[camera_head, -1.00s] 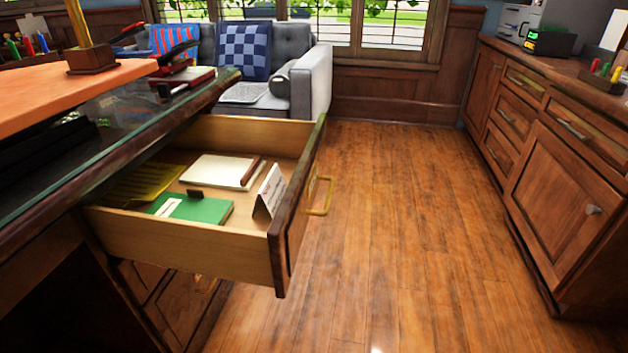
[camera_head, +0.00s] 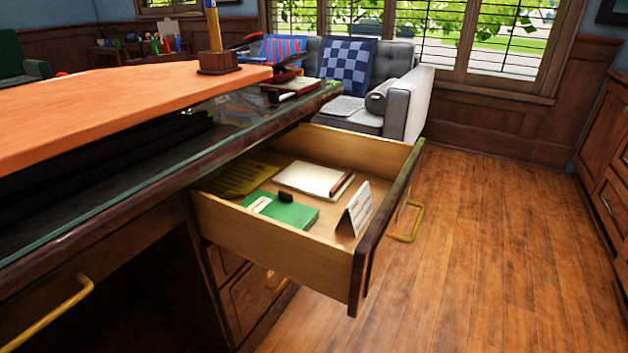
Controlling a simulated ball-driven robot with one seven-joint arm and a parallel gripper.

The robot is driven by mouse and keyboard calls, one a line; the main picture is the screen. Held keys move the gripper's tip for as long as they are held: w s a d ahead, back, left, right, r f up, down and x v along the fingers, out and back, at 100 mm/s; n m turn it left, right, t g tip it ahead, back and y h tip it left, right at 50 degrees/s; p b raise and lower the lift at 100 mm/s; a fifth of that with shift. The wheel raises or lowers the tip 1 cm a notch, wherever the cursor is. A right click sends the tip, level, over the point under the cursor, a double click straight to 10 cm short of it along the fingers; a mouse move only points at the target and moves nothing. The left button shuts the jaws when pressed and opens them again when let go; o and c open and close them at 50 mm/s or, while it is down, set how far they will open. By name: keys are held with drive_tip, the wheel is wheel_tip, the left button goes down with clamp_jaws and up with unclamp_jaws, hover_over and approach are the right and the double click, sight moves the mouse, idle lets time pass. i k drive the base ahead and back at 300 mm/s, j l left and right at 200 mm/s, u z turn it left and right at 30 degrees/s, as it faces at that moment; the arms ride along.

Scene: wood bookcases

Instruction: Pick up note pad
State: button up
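An open desk drawer (camera_head: 285,235) sticks out in the middle of the view. Inside it lie a white pad with a brown edge (camera_head: 312,178), a yellow pad (camera_head: 240,180) at the back left, and a green book or pad (camera_head: 282,209) with a white label. A small dark item (camera_head: 286,196) lies at the green one's far edge. A white card with printing (camera_head: 357,208) leans near the drawer front. I cannot tell for sure which of these is the note pad. My gripper is not in view.
The desk (camera_head: 170,165) with its orange top board (camera_head: 100,110) fills the left. The drawer's gold handle (camera_head: 408,222) juts out over the floor. A grey sofa (camera_head: 400,100) stands behind. Wooden cabinets (camera_head: 605,175) stand at the right edge. The wood floor (camera_head: 490,240) between is clear.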

sight(328, 184)
drive_tip(key=i+l+u, duration=0.1)
drive_tip(key=i+l, duration=0.25)
drive_tip(key=i, duration=0.15)
drive_tip(key=i+l+u, duration=0.1)
drive_tip(key=i+l, duration=0.25)
drive_tip(key=i, duration=0.15)
